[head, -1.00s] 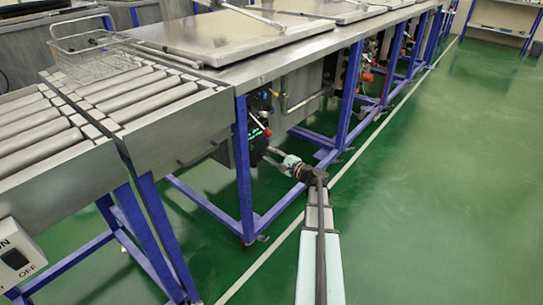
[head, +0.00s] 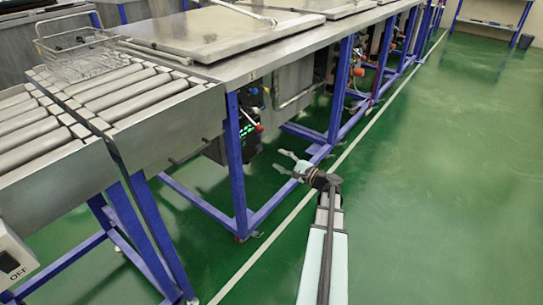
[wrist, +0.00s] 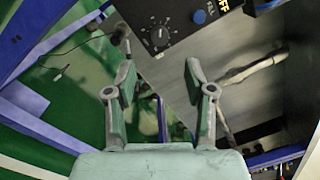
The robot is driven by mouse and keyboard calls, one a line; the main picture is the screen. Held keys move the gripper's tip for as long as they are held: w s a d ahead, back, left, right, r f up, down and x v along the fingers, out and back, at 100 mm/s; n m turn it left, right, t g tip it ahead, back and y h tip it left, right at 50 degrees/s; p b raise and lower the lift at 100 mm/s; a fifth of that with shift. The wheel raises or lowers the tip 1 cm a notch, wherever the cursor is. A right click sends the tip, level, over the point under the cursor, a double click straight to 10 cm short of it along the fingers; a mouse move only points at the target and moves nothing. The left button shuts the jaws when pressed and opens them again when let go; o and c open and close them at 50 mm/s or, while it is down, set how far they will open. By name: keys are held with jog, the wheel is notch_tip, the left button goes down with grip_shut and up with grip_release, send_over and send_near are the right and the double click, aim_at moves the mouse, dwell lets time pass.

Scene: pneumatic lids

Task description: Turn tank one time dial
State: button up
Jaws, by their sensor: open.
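My gripper (head: 281,161) is open and empty in the head view, out to the right of the tank's black control box (head: 246,140) with green glowing marks. In the wrist view my gripper (wrist: 159,76) has both fingers spread, with nothing between them. Beyond the fingertips a dark panel (wrist: 178,30) carries a round dial (wrist: 160,33) with marks around it. The dial is apart from the fingers, slightly above the gap between them in the picture. A blue button (wrist: 199,17) sits right of the dial. The dial cannot be made out in the head view.
Blue table legs (head: 234,165) and lower rails flank the control box. A small red-tipped lever (head: 259,127) sticks out beside it. A pale pipe (wrist: 250,70) runs below the panel in the wrist view. The green floor (head: 430,200) to the right is clear.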

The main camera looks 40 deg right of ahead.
jog(key=shift+v, duration=1.55)
jog(key=s+a+f+n+g+y, duration=0.2)
jog(key=s+a+f+n+g, duration=0.3)
jog(key=a+f, duration=0.45)
jog(key=s+a+f+n+g+y, duration=0.1)
jog(key=s+a+f+n+g, duration=0.1)
jog(key=s+a+f+g, duration=0.55)
jog(key=s+a+f+n+g+y, duration=0.25)
jog(key=a+f+n+g, duration=0.2)
jog(key=a+f, duration=0.65)
jog(key=s+a+f+n+g+h, duration=0.3)
jog(key=s+a+n+g+h, duration=0.25)
jog(key=s+a, duration=0.55)
jog(key=s+a+f+n+g+h, duration=0.2)
jog(key=s+a+n+g+h, duration=0.35)
jog(key=s, duration=0.95)
jog(key=w+r+m+t+y+p, duration=0.1)
jog(key=w+r+t+p, duration=0.2)
jog(key=r+p, duration=1.3)
jog(key=shift+w+a+p, duration=0.35)
jog(key=shift+w+p, duration=0.8)
jog(key=shift+p, duration=2.15)
